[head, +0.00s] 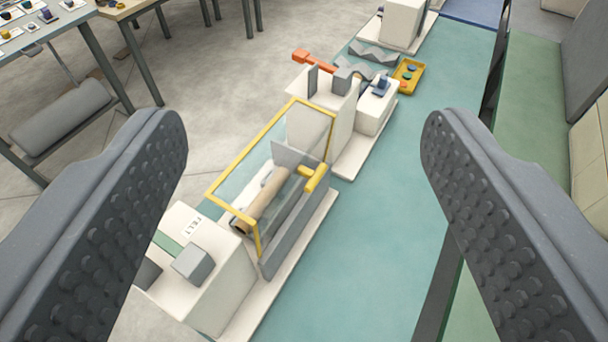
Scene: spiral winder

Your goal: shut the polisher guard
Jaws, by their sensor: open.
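The guard (246,152) is a clear panel in a yellow frame, on a cream machine at the centre of the head view. A brown roller (264,202) shows at the machine's middle, beside a grey plate (297,222). A yellow handle (314,178) sits at the right side of the guard area. I cannot tell clearly how far the guard stands open. My gripper (305,122) is open and empty, with its two ridged grey fingers wide apart on either side of the view. The machine appears between and beyond them, and no contact shows.
A cream block labelled FELT (214,283) stands at the machine's near end. Farther along the teal bench (385,205) are a yellow tray (407,76), an orange part (312,61) and wavy grey pieces. The bench right of the machine is clear. A table (70,28) stands upper left.

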